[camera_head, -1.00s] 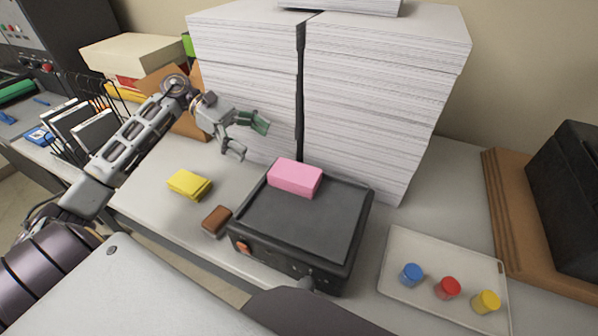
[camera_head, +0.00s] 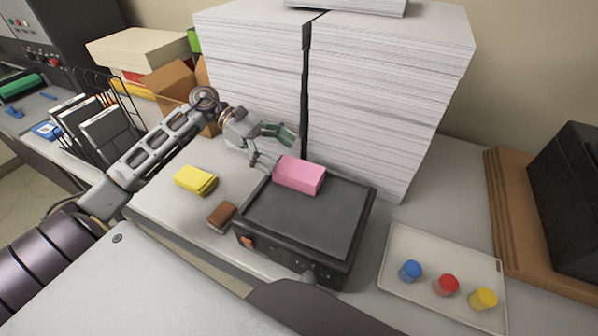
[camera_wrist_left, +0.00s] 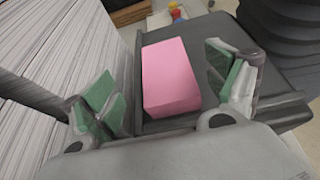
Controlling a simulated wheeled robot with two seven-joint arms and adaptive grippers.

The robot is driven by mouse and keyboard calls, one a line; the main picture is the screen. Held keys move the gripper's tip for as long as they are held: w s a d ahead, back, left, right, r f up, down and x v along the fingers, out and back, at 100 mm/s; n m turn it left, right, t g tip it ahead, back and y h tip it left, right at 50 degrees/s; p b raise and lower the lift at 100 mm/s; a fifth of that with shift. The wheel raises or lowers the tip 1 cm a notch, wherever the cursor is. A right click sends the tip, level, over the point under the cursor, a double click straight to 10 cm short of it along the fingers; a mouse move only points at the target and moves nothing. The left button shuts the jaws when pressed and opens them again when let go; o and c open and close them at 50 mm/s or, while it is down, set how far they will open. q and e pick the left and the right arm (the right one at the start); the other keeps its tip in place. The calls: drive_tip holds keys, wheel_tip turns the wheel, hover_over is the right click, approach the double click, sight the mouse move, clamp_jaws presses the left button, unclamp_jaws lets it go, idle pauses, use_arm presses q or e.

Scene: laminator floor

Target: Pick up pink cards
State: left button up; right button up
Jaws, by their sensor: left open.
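The pink cards (camera_head: 299,175) form a small block lying on the back left part of a black flat-topped device (camera_head: 305,225). My left gripper (camera_head: 272,148) is open just left of and behind the block in the head view. In the left wrist view the pink cards (camera_wrist_left: 170,78) lie between the two green-padded fingers of the left gripper (camera_wrist_left: 172,90), apart from both. The near end of the block is close to the palm. My right gripper is not in view.
Tall paper stacks (camera_head: 375,100) stand right behind the device. Yellow cards (camera_head: 195,180) and a brown block (camera_head: 221,215) lie to its left. A tray (camera_head: 400,243) with blue, red and yellow pots is at right. A wire rack (camera_head: 125,105) stands at far left.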

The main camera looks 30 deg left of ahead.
sight(308, 172)
use_arm(q)
drive_tip(key=shift+d+f, duration=0.2)
drive_tip(key=shift+d, duration=0.45)
drive_tip(key=shift+d+f, duration=0.15)
drive_tip(key=shift+d, duration=0.1)
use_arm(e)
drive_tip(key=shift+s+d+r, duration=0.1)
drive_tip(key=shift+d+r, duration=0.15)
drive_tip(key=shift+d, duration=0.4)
use_arm(q)
drive_tip(key=shift+s+p+x, duration=0.2)
drive_tip(key=shift+p+x, duration=0.85)
drive_tip(key=shift+x, duration=1.3)
drive_tip(key=shift+d+f, duration=0.15)
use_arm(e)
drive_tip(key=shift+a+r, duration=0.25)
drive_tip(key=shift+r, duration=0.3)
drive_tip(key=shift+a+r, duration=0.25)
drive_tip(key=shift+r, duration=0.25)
use_arm(q)
drive_tip(key=shift+c, duration=0.5)
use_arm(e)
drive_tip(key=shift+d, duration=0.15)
use_arm(q)
drive_tip(key=c, duration=1.3)
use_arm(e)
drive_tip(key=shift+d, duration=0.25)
